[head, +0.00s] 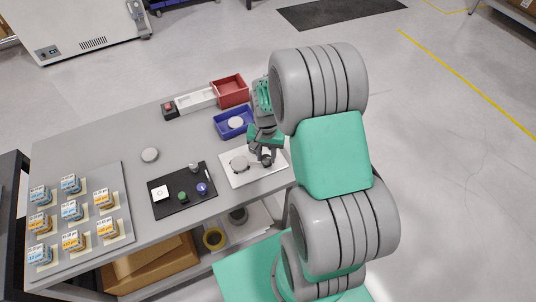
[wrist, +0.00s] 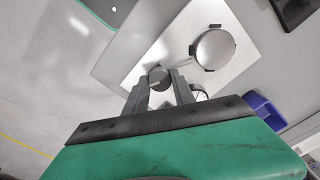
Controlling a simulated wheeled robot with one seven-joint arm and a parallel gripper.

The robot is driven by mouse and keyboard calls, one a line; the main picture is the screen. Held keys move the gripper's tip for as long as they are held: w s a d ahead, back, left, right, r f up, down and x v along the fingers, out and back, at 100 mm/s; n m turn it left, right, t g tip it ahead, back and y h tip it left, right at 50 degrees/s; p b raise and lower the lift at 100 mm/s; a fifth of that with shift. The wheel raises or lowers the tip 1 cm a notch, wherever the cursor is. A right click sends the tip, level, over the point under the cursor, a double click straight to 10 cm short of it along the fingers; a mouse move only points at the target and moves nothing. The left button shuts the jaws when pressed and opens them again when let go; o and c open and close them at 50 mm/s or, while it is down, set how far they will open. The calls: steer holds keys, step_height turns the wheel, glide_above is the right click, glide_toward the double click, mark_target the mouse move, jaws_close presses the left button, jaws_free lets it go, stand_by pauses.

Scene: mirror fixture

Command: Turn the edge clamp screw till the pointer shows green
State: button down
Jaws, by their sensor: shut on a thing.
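The mirror fixture is a white plate (head: 227,177) near the right end of the table. It carries a round mirror (head: 239,164) with dark edge clips; the mirror (wrist: 215,49) also shows in the wrist view. My gripper (head: 266,157) is over the right part of the plate. In the wrist view my gripper (wrist: 158,80) has its two fingers on either side of a dark round knob, the clamp screw (wrist: 158,75), and is shut on it. The knob sits beside the mirror, apart from its rim. I cannot make out the pointer or its colour.
A blue tray (head: 221,132) and a red bin (head: 244,92) stand behind the plate. A black mat (head: 170,208) with small parts lies left of it. A loose round disc (head: 150,155) lies on the table (head: 105,143). Several labelled boxes stand at the far left.

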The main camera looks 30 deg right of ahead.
mark_target(266, 157)
steer(key=m+b, duration=0.1)
steer(key=m, duration=0.2)
steer(key=shift+m, duration=0.3)
steer(key=shift+m+b, duration=0.5)
steer(key=shift+m, duration=1.4)
steer(key=c, duration=1.1)
jaws_free()
steer(key=shift+o, duration=0.2)
steer(key=shift+r, duration=0.25)
step_height(266, 157, up, 7)
steer(key=shift+r+b, duration=0.2)
steer(key=shift+b, duration=0.35)
